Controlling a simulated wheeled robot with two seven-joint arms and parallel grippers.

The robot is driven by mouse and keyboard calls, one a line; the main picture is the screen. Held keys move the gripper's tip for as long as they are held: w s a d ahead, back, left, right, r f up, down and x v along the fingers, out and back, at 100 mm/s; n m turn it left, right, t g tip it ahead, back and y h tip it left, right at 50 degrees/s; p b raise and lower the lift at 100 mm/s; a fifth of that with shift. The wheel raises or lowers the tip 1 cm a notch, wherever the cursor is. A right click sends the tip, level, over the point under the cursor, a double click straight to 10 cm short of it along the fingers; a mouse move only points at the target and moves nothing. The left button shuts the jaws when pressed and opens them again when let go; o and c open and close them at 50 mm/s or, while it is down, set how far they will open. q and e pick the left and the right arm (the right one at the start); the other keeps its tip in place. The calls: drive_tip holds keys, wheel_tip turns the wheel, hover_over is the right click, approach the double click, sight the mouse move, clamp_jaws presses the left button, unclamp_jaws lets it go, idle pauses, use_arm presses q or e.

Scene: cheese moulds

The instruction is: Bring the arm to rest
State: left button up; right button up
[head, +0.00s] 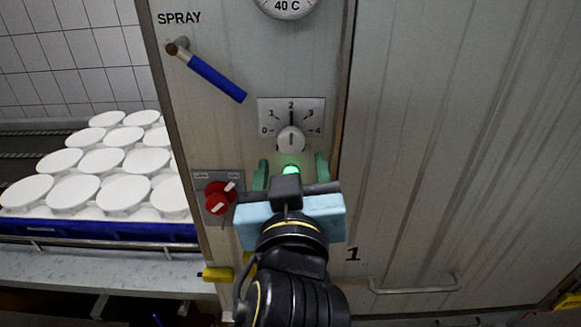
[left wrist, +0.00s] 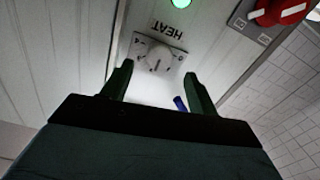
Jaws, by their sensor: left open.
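My left gripper (head: 291,172) is in front of the control panel of a metal cabinet (head: 230,130), with its two green fingers apart and nothing between them. In the head view its fingertips show just below the white dial knob (head: 291,139) and on either side of a lit green lamp (head: 290,170). In the left wrist view the open fingers (left wrist: 158,85) point toward the panel, with the knob (left wrist: 158,60) beyond them. I cannot tell whether the fingers touch the panel. The right gripper is not in view.
A blue-handled spray lever (head: 217,78) slants down to the right. A red rotary switch (head: 217,197) is left of my gripper. A door handle (head: 415,287) is at the lower right.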

use_arm(q)
drive_tip(key=s+a+f+g, duration=0.1)
drive_tip(key=a+f+g, duration=0.3)
drive_tip(key=f, duration=0.5)
drive_tip(key=s+a+f+g, duration=0.1)
drive_tip(key=a+f+g, duration=0.1)
drive_tip(key=a+f, duration=0.5)
drive_tip(key=s+a+f+m+g, duration=0.2)
drive_tip(key=s+a+f+g, duration=0.2)
drive_tip(key=s+a+f, duration=0.3)
drive_tip(key=s+a+f+m+g, duration=0.1)
drive_tip(key=s+a+f+g, duration=0.35)
drive_tip(key=s+f, duration=0.45)
wheel_tip(320, 180, down, 36)
drive_tip(key=s+g+b, duration=0.1)
drive_tip(key=s+b, duration=0.1)
drive_tip(key=b, duration=0.7)
drive_tip(key=s+a+f+b, duration=0.2)
drive_tip(key=s+f+b, duration=0.1)
drive_tip(key=s+f, duration=0.5)
drive_tip(key=s+a+f+g+b, duration=0.1)
drive_tip(key=s+f+b, duration=0.2)
drive_tip(key=s+f, duration=0.5)
wheel_tip(320, 180, down, 5)
drive_tip(key=shift+s+a+r+m+y+b, duration=0.2)
drive_tip(key=shift+a+m+y+b, duration=0.1)
drive_tip(key=shift+a+m+b, duration=0.1)
